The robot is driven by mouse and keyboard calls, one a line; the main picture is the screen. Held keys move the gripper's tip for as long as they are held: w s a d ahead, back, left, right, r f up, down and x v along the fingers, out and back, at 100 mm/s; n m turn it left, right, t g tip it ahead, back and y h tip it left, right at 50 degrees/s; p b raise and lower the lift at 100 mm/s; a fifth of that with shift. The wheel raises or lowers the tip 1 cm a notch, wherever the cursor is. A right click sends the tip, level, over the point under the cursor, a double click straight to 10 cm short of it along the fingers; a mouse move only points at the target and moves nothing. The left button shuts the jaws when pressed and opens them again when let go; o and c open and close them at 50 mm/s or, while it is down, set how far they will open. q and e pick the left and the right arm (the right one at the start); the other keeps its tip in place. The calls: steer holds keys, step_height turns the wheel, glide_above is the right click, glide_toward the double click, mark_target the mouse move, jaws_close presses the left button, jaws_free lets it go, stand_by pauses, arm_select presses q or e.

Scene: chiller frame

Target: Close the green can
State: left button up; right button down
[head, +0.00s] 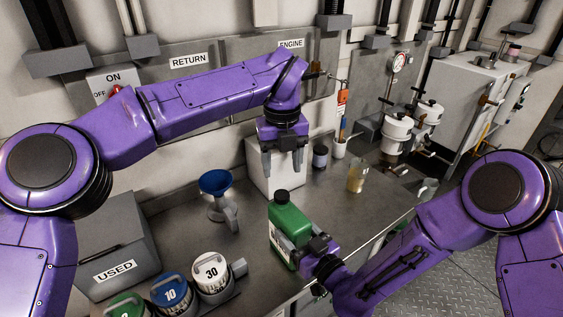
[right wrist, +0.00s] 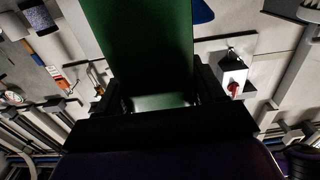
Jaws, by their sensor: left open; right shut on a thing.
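The green can (head: 290,222), with a pale label on its front, stands upright or nearly so near the counter's front edge. A dark cap (head: 281,196) shows at its top; I cannot tell how tightly it sits. My right gripper (head: 312,250) is shut on the can's lower right side. In the right wrist view the green can (right wrist: 145,40) fills the space between the fingers of the right gripper (right wrist: 158,100). My left gripper (head: 283,168) points down, open and empty, above and behind the can, with its fingertips apart from the cap.
A blue funnel (head: 216,183) stands left of the can. Numbered containers (head: 211,272) and the USED box (head: 118,240) are at front left. A white box (head: 262,180) stands behind my left gripper. A clear beaker (head: 356,178) and dark jar (head: 320,157) stand behind right.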

mark_target(282, 194)
arm_select(q)
steer(key=n, duration=1.2)
steer(key=shift+n, duration=0.4)
step_height(282, 194, down, 8)
steer(key=shift+r, duration=0.1)
